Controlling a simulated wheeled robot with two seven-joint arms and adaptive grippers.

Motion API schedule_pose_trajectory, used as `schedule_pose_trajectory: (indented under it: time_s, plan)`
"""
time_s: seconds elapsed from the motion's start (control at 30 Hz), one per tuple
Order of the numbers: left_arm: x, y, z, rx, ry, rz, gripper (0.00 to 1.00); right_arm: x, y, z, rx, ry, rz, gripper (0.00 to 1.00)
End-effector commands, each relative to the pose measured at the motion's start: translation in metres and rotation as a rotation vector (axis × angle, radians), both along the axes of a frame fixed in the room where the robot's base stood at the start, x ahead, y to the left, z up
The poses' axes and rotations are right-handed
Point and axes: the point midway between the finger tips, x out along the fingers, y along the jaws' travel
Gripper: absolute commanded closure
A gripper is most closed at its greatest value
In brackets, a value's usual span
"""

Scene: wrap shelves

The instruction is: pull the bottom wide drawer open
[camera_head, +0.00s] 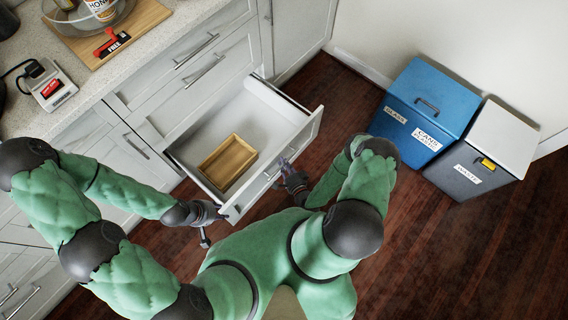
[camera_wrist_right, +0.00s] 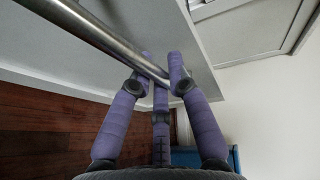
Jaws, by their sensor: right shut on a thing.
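The bottom wide drawer (camera_head: 309,131) stands out from the white cabinet in the head view, with its inside showing. A wooden tray (camera_head: 228,162) lies on its floor. My right gripper (camera_head: 284,168) is at the drawer's front face, on its bar handle (camera_head: 267,176). In the right wrist view, the purple fingers of my right gripper (camera_wrist_right: 160,72) close around the round metal bar handle (camera_wrist_right: 110,42). My left gripper (camera_head: 206,226) is by the near left corner of the drawer front. Its fingers are too small to tell whether they are open, or whether they touch the drawer.
Two closed drawers with bar handles (camera_head: 196,51) are above. The counter (camera_head: 150,52) holds a wooden board (camera_head: 143,15), a glass bowl and a small scale-like device (camera_head: 50,87). A blue bin (camera_head: 415,112) and a grey bin (camera_head: 473,170) stand right. Dark wood floor between is clear.

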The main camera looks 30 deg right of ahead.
Motion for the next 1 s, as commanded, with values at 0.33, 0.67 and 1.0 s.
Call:
schedule_pose_trajectory:
  time_s: [0.33, 0.67, 1.0]
  plan:
    - [0.000, 0.000, 0.000, 0.000, 0.000, 0.000, 0.60, 0.000, 0.000, 0.000, -0.001, 0.000, 0.000, 0.57]
    - [0.000, 0.000, 0.000, 0.000, 0.000, 0.000, 0.60, -0.017, -0.001, 0.002, 0.000, 0.004, -0.003, 0.57]
    - [0.000, 0.000, 0.000, 0.000, 0.000, 0.000, 0.60, -0.066, -0.001, 0.011, 0.001, 0.004, -0.006, 0.57]
